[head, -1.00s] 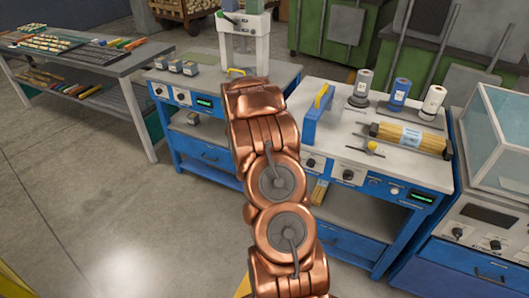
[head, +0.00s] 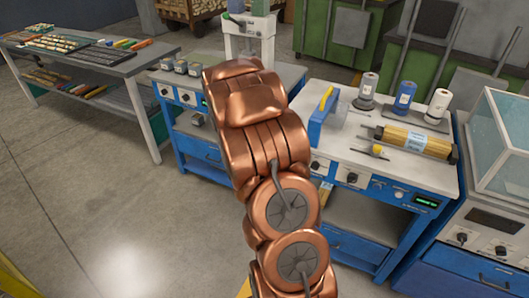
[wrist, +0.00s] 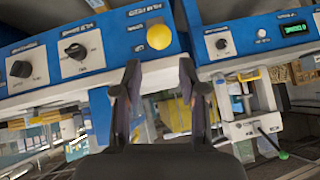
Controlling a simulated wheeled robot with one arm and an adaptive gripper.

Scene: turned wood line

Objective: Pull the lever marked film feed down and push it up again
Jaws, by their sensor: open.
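In the wrist view, which looks upside down, a yellow ball knob (wrist: 159,37) stands out from the white and blue panel on a bench front. An inverted label beside it is too small to read surely. My gripper (wrist: 159,64) is open and empty; its two dark fingertips lie either side of the line to the ball, with the ball just beyond them and apart. In the head view my copper arm hides the gripper and this knob, in front of the gap between two blue benches.
Dark rotary knobs (wrist: 75,50) sit beside the ball. Another bench panel with a green display (wrist: 293,28) is close on the other side. Open floor lies left.

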